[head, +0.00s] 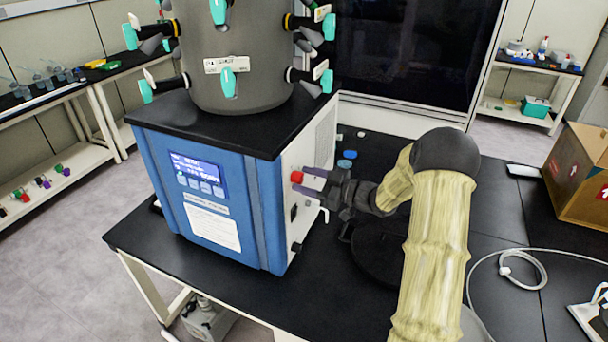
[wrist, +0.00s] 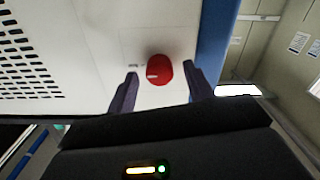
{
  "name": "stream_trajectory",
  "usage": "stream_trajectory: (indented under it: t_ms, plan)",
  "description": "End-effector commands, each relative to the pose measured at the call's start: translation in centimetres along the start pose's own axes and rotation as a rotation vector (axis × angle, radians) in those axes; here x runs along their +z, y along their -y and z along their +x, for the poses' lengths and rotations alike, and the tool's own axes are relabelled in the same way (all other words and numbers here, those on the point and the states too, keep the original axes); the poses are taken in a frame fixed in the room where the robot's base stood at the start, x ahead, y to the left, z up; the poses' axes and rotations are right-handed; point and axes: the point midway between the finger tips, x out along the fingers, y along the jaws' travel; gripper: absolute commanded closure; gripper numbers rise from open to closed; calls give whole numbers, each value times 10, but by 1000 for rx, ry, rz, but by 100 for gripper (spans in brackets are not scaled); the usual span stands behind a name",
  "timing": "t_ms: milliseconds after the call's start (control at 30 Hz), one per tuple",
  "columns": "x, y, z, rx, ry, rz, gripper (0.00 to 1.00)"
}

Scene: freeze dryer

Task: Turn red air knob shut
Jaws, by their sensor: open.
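The red air knob (head: 297,177) sits on the white right side panel of the blue freeze dryer (head: 215,195). In the wrist view the red knob (wrist: 159,69) shows between and just beyond my two fingertips, with a small white mark on its left side. My gripper (head: 312,182) reaches in from the right, close to the knob. Its fingers (wrist: 160,88) are open on either side of the knob, with a gap to each. I cannot tell whether the fingertips reach past the knob's front face.
A vent grille (wrist: 32,70) lies left of the knob in the wrist view. The black bench (head: 200,265) carries the dryer, blue caps (head: 347,160) and a cardboard box (head: 580,175) at the right. A white hose (head: 530,275) lies on the bench.

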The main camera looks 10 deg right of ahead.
Motion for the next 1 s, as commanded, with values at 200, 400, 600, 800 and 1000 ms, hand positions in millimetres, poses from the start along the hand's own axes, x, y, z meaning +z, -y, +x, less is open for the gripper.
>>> stream_trajectory:
  t_ms: [200,400,600,800,1000]
  plan:
    - [0,0,12,1,-1,0,48]
    - [0,0,12,1,0,-1,48]
    - [0,0,12,1,-1,-1,85]
    - [0,0,12,1,0,-3,92]
    - [2,0,12,1,0,-31,92]
